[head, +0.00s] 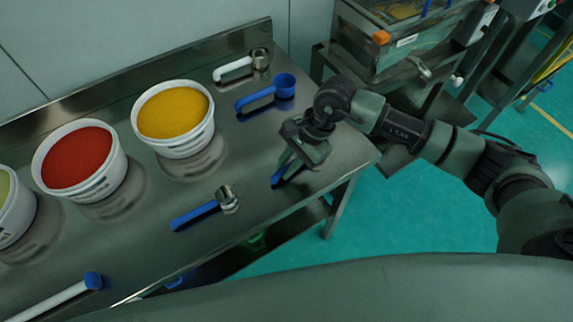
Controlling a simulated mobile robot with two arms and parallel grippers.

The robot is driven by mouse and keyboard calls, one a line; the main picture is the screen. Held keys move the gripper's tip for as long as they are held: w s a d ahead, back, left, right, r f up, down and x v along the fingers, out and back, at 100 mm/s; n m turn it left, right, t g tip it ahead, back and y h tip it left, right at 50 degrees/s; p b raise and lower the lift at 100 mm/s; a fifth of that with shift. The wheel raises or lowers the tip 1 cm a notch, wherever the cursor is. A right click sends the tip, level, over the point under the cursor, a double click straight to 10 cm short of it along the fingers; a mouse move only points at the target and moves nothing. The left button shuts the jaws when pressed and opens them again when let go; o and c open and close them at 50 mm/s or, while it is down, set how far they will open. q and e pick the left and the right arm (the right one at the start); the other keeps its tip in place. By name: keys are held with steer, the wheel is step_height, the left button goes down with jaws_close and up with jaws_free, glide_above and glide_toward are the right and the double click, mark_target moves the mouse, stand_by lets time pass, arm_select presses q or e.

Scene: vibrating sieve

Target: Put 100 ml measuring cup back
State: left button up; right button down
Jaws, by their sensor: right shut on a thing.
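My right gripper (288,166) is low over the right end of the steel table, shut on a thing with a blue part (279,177). The gripper hides most of it, so I cannot tell whether it is the 100 ml cup. A metal cup with a blue handle (195,215) lies near the front edge, left of the gripper. A blue measuring cup (284,85) and a metal cup with a white handle (234,69) lie at the back right. No size marks are readable. My left gripper is not in view.
White tubs of yellow (174,113) and red (77,157) material stand on the steel table (150,190), with another tub cut off at left. A white stick with a blue end (50,300) lies front left. A machine (400,45) stands beyond the table's right end.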

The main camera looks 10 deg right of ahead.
steer(key=shift+f, duration=0.1)
steer(key=c, duration=0.8)
jaws_free()
steer(key=shift+c, duration=0.2)
steer(key=shift+r+p, duration=1.35)
steer(key=shift+r, duration=2.2)
